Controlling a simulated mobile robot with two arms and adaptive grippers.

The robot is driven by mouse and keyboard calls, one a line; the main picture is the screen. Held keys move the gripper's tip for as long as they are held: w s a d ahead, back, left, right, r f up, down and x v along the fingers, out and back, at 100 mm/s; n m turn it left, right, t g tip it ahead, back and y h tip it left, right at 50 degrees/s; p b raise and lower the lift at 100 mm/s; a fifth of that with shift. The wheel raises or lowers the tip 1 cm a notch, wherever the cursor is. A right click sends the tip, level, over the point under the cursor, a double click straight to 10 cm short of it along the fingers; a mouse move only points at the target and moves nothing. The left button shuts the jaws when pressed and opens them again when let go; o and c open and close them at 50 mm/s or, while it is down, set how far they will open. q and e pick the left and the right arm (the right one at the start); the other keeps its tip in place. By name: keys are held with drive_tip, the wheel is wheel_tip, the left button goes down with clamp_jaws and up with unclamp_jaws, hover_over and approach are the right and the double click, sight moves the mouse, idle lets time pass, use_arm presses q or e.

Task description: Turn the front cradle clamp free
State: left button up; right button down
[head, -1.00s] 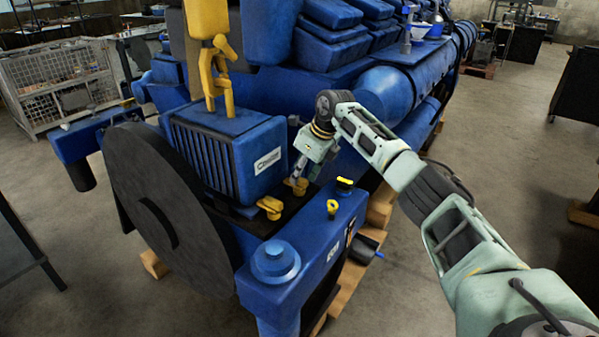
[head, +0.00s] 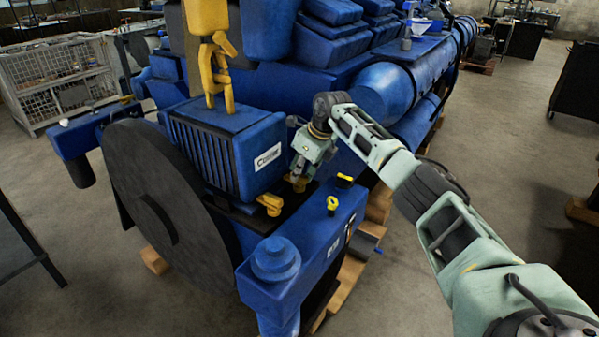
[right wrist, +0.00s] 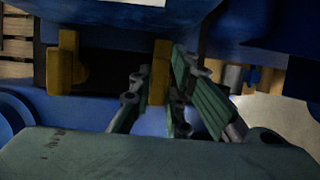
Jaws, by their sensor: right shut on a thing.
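Two yellow cradle clamps sit on the dark ledge at the foot of the blue finned block (head: 225,155). One clamp (head: 299,185) is under my right gripper (head: 297,176). The other clamp (head: 269,205) stands apart, nearer the large dark disc. In the right wrist view the fingers of my right gripper (right wrist: 157,98) are on either side of a yellow clamp (right wrist: 160,72) and shut on it. The other clamp (right wrist: 65,65) shows to the left there, free of the fingers. The gripper hides part of the held clamp. My left gripper is not in view.
A yellow ring-topped pin (head: 332,205) and a black-and-yellow knob (head: 344,181) stand on the blue beam close to the gripper. A yellow hook (head: 216,70) hangs above the finned block. The dark disc (head: 150,200) fills the left front. Floor at right is open.

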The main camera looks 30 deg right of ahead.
drive_tip(key=shift+r+m+h, duration=0.1)
drive_tip(key=shift+m+h, duration=0.2)
drive_tip(key=shift+m, duration=0.4)
drive_tip(key=m+h+p, duration=0.1)
drive_tip(key=m, duration=0.1)
drive_tip(key=shift+m+t, duration=0.3)
drive_tip(key=m+h, duration=0.1)
drive_tip(key=m, duration=0.2)
drive_tip(key=shift+m, duration=0.3)
drive_tip(key=m+h+b, duration=0.1)
drive_tip(key=m, duration=0.1)
drive_tip(key=m+g+h+b, duration=0.1)
drive_tip(key=m, duration=0.2)
drive_tip(key=shift+w+a+m, duration=0.1)
drive_tip(key=shift+m, duration=0.2)
drive_tip(key=shift+m+g+h+b, duration=0.35)
drive_tip(key=shift+m+g+b, duration=0.05)
drive_tip(key=shift+m, duration=0.7)
drive_tip(key=shift+m+g+h+b, duration=0.35)
drive_tip(key=shift+m+g+b, duration=0.05)
drive_tip(key=shift+m, duration=0.7)
drive_tip(key=c, duration=1.7)
unclamp_jaws()
